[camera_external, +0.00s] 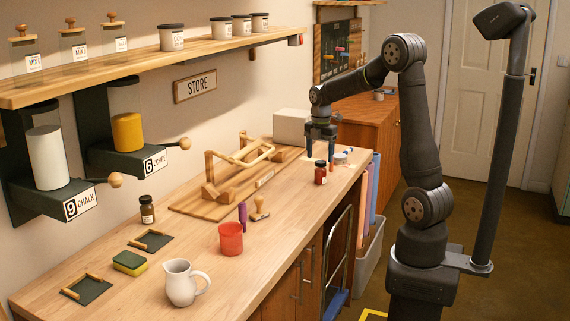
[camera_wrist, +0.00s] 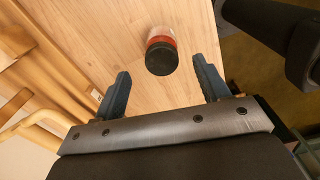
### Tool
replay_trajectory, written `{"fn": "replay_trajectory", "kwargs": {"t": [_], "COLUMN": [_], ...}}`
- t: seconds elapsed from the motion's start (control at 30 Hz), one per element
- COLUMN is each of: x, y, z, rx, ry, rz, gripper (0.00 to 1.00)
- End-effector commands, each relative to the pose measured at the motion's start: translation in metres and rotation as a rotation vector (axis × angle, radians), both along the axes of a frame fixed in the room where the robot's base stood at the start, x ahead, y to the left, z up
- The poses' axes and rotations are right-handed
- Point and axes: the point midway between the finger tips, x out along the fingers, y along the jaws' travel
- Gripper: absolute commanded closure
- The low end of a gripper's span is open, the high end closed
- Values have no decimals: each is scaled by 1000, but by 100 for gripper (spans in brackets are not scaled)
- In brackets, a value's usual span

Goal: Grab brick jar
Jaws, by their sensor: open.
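A small jar with brick-red contents and a dark lid (camera_external: 320,174) stands upright near the right edge of the wooden counter; I take it as the brick jar. In the wrist view the jar (camera_wrist: 161,50) shows ahead of my fingers, centred between them, with its dark lid nearest. My gripper (camera_external: 320,159) is open and empty, pointing down just above the jar. In the wrist view both fingers of my gripper (camera_wrist: 161,75) stand apart, one on each side of the jar's line, and no contact shows.
A wooden rack (camera_external: 228,170) lies to the left of the jar. A dark brown jar (camera_external: 147,209), a red cup (camera_external: 231,239), a purple stick (camera_external: 243,216), a stamp (camera_external: 260,209) and a white pitcher (camera_external: 183,284) stand nearer the front. A small pale container (camera_external: 341,158) stands just behind the jar.

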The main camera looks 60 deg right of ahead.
Motion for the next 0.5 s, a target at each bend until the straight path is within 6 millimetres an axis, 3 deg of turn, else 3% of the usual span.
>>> {"fn": "replay_trajectory", "kwargs": {"t": [0.17,0.5], "x": [0,-3], "y": [0,-1], "z": [-11,-56], "rx": [0,2], "ry": [1,1], "rz": [0,1], "gripper": [32,32]}}
